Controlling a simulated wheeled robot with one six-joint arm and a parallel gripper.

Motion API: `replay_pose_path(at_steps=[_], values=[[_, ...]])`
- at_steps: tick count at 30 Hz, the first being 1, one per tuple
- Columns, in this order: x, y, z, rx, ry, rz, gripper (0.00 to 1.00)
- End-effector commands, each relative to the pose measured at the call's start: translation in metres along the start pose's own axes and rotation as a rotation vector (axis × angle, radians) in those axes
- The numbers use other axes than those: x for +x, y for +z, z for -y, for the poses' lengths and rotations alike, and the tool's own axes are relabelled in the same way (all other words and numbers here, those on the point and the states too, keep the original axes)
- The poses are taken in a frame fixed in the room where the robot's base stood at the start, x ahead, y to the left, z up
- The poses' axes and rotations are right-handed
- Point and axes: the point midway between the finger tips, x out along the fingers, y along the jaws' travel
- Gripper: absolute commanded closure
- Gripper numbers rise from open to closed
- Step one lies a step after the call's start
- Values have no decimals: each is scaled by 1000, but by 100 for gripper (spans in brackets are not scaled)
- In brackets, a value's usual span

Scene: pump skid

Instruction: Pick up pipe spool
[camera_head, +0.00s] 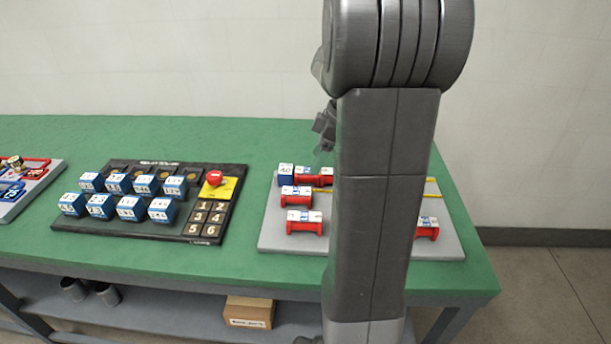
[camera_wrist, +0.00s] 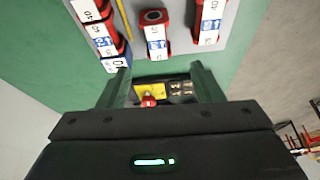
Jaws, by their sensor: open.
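Several red pipe spools with white-and-blue labels lie on a light grey board (camera_head: 280,240) at the right of the green bench. One spool (camera_head: 305,227) is at the board's front left, another spool (camera_head: 296,201) is behind it, and one (camera_head: 428,232) is right of my arm. In the wrist view my gripper (camera_wrist: 161,68) is open and empty, its two fingers apart. A spool (camera_wrist: 157,48) lies just beyond the fingertips, roughly in line with the gap, and another spool (camera_wrist: 208,22) is to its right. My arm hides the board's middle in the head view.
A black panel (camera_head: 120,222) with blue labelled blocks, a red button (camera_head: 215,178) and a number pad stands left of the board. A further tray (camera_head: 45,178) is at the far left. A cardboard box (camera_head: 249,312) is on the lower shelf. Green bench top is clear between panel and board.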

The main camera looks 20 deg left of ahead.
Motion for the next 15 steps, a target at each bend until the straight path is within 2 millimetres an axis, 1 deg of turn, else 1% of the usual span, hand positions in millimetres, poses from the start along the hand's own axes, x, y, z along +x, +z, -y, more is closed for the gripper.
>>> replay_pose_path(at_steps=[1, 5, 8, 12, 15], values=[[0, -6, -4, -25, -4, -7, 40], [10, -10, -8, -51, -9, -14, 40], [27, -10, -7, -52, -10, -14, 40], [56, -10, -7, -50, -10, -14, 40], [72, -10, -7, -50, -10, -13, 40]])
